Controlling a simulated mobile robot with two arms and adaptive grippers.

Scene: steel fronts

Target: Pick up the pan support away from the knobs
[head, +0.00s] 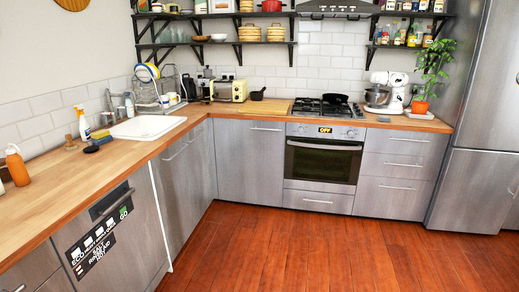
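The hob (313,113) is set in the wooden worktop on the far wall, above the oven. Its dark pan supports (307,105) lie on top of it, small and distant in the head view. A black frying pan (335,99) rests on the hob and hides part of the supports behind and under it. The oven front (322,160) has a display reading "OFF" (325,130). Knobs are too small to make out clearly. Neither of my grippers is in view.
A stand mixer (388,92) and potted plant (425,80) stand right of the hob. A wooden board (264,107) and small black pot (257,95) are to its left. The worktop (60,185) runs along the left. The wooden floor (300,250) is clear.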

